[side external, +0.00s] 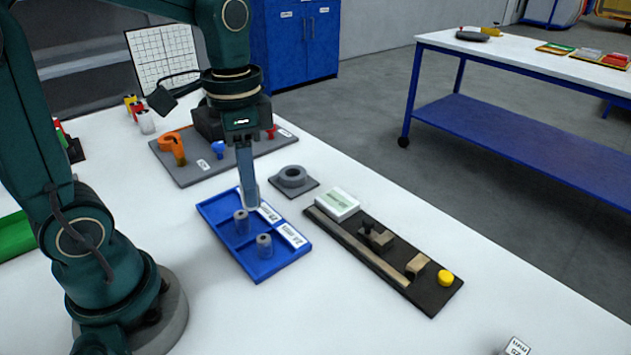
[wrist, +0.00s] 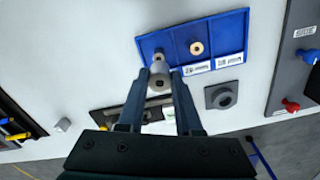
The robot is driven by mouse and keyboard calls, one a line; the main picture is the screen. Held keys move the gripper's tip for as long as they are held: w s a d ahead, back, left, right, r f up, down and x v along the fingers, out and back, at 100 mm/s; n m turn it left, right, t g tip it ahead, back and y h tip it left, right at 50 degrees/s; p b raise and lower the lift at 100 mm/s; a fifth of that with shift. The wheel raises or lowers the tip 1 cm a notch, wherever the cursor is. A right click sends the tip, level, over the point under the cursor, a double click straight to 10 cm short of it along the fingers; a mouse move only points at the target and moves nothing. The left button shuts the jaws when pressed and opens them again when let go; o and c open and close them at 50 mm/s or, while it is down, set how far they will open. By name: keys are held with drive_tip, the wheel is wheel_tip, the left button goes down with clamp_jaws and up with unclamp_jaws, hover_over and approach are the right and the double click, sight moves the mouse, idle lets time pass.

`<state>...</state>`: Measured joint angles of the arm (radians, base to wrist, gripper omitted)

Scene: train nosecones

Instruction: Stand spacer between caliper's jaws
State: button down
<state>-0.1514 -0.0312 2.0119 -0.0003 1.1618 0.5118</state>
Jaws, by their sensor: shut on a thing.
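My gripper (side external: 250,196) is shut on a grey spacer (wrist: 159,83), which it holds over the right edge of the blue tray (side external: 237,256). The held spacer's top hole shows between the fingers in the wrist view. Two more grey spacers stand in the tray, one farther back (side external: 241,221) and one nearer the front (side external: 264,246). The caliper (side external: 365,258) lies on a dark base right of the tray, with a beige rail, jaw blocks (side external: 417,266) and a yellow knob (side external: 445,278). In the wrist view, my fingers hide part of its base (wrist: 108,115).
A white box with a green label (side external: 337,204) sits at the caliper base's far end. A grey ring on a square plate (side external: 292,178) stands behind the tray. A grey board (side external: 200,172) holds orange, blue and red parts.

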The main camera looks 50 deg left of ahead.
drive_tip(key=s, duration=0.2)
hover_over(290, 316)
wheel_tip(290, 316, down, 7)
drive_tip(key=shift+f, duration=2.25)
drive_tip(key=shift+f, duration=0.1)
drive_tip(key=c, duration=0.6)
unclamp_jaws()
